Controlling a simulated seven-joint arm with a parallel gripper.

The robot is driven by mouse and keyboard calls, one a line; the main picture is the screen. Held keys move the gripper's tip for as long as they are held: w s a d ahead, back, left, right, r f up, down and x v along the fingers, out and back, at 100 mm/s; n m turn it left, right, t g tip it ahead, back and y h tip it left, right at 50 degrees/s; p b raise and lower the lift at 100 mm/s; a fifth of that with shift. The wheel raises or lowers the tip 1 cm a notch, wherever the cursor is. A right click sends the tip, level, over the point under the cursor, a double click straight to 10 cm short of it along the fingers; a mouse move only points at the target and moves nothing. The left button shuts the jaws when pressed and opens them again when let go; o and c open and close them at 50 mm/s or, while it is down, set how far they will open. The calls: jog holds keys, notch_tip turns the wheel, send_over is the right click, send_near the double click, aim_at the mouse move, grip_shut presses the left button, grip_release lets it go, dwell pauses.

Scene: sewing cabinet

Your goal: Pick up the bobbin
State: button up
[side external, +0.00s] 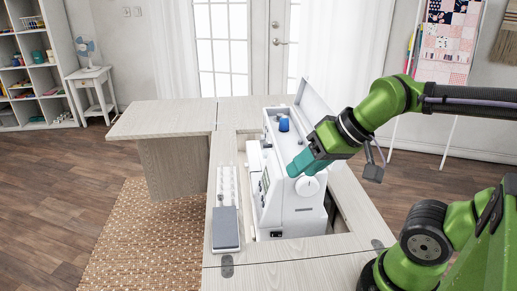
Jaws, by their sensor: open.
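A small blue spool-like piece (284,124) stands upright on top of the white sewing machine (306,218); it is the only thing that I can make out as a possible bobbin, and I cannot tell for certain. My gripper (292,169) has teal fingers, points down and left, and is open and empty. It hangs over or beside the machine's upper body, below and slightly right of the blue piece in the picture, apart from it. The exact gap between the fingers and the machine is hard to tell.
The machine sits in an opening of the pale wood cabinet (345,247), its lid panel (314,104) raised behind. A narrow white tray (227,184) and a grey pedal-like block (226,229) lie to its left. The left cabinet leaf (165,119) is bare.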

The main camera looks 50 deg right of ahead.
jog(key=shift+c, duration=0.8)
jog(key=m+g+h, duration=0.2)
jog(key=g, duration=0.5)
send_over(220, 197)
notch_tip(220, 197, down, 6)
jog(key=r+m, duration=0.1)
jog(key=r, duration=0.1)
jog(key=f, duration=1.1)
jog(key=shift+w+d+f, duration=0.1)
jog(key=shift+w+f, duration=0.15)
jog(key=shift+f, duration=0.1)
jog(key=shift+d+f, duration=0.15)
jog(key=shift+f, duration=2.6)
